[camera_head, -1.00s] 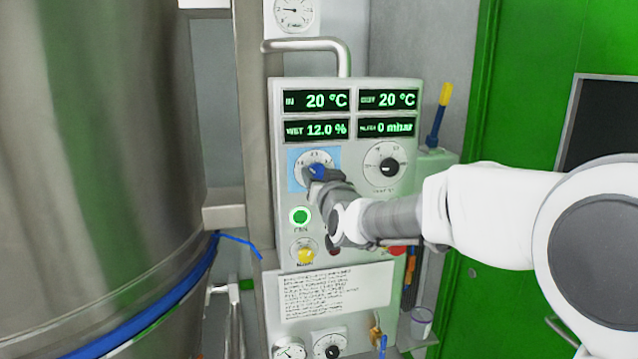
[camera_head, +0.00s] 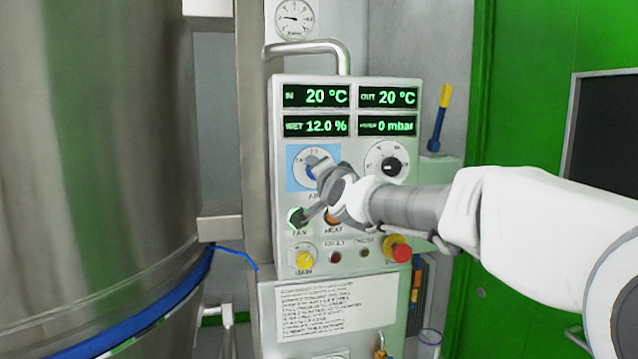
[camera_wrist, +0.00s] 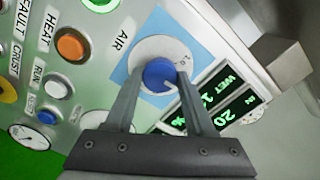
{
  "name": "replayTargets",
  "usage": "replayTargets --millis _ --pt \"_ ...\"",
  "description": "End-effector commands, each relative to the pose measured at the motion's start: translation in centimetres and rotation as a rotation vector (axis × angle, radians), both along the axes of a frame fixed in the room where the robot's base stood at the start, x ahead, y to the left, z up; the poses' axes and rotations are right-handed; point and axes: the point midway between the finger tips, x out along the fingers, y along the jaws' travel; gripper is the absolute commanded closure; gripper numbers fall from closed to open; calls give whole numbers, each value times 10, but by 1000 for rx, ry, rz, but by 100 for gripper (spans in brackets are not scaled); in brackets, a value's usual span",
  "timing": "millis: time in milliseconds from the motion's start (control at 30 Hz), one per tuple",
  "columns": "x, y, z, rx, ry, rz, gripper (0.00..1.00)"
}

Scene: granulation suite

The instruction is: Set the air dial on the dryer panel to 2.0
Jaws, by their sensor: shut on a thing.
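The air dial is a blue knob (camera_wrist: 160,73) on a white scale over a light-blue square, labelled AIR, in the wrist view. In the head view the blue knob (camera_head: 311,172) shows at the upper left of the dryer panel (camera_head: 283,240), partly covered by my gripper (camera_head: 319,175). My gripper (camera_wrist: 158,76) is shut on the knob, with one finger on each side. A pale line on the knob points to the lower right in the wrist view.
A second dial with a black knob (camera_head: 391,167) sits right of the air dial. The green FAN button (camera_head: 292,213), partly covered by a dark part of my gripper, and orange HEAT button (camera_wrist: 70,45) are close by. A red button (camera_head: 401,252) and yellow knob (camera_head: 305,260) lie lower.

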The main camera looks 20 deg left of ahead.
Motion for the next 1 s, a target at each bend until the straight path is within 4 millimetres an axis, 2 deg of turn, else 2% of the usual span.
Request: replayTargets --millis 300,767,800,933,1000 --pt "0 1 -1 80 52 2 100" --pt "0 1 -1 89 57 1 100" --pt "0 1 -1 89 57 1 42" --pt "0 1 -1 89 57 1 19" --pt "0 0 0 89 57 1 16"
